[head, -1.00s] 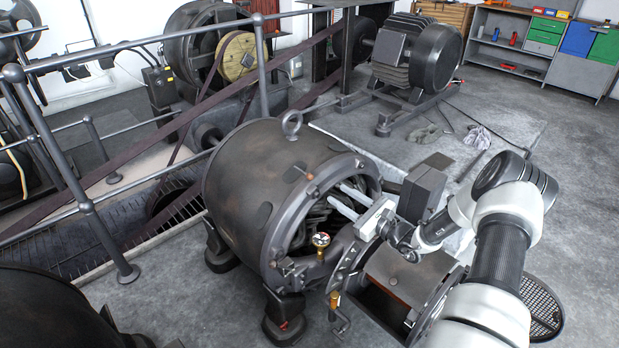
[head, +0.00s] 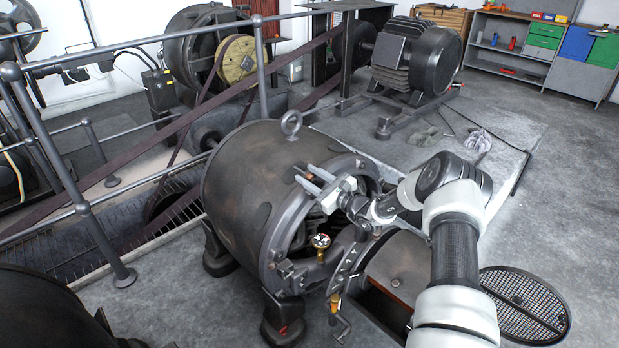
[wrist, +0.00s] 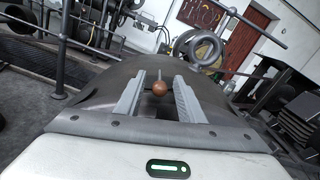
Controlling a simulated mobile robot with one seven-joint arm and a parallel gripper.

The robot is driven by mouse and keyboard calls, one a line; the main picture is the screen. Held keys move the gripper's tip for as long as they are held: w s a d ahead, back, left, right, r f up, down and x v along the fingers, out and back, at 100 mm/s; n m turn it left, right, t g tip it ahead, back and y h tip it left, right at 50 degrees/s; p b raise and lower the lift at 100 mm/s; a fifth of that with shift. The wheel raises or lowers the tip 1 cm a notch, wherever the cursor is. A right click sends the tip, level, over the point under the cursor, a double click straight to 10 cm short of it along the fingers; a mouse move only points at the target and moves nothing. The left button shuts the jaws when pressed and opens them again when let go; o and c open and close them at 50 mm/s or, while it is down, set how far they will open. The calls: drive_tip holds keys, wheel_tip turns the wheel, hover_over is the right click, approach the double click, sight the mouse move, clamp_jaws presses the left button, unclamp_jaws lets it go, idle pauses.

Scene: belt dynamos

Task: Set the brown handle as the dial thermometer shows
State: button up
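The brown handle shows in the wrist view as a rod with a round brown knob (wrist: 159,88) standing at the dynamo casing, seen between my two fingers. Gaps show on both sides of the knob. The dial thermometer (head: 321,241), a small round face on a brass stem, is at the dynamo's lower front; its reading is too small to tell.
A lifting ring (head: 291,123) stands on top of the dynamo, close to my gripper. A grey railing (head: 95,225) runs at the left. A brass-topped crank (head: 336,306) hangs below the thermometer. A round floor grate (head: 522,302) lies in open floor at the right.

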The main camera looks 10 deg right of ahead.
clamp_jaws()
drive_tip(key=shift+w+a+f+b, duration=0.1)
drive_tip(key=shift+w+a+b, duration=0.2)
drive_tip(key=shift+w+b, duration=0.15)
drive_tip(key=shift+w+a, duration=0.15)
drive_tip(key=shift+w, duration=0.1)
unclamp_jaws()
drive_tip(key=shift+s, duration=0.1)
drive_tip(key=p+v, duration=0.3)
drive_tip(key=v, duration=1.4)
drive_tip(key=shift+s+p, duration=0.2)
drive_tip(key=shift+p, duration=0.2)
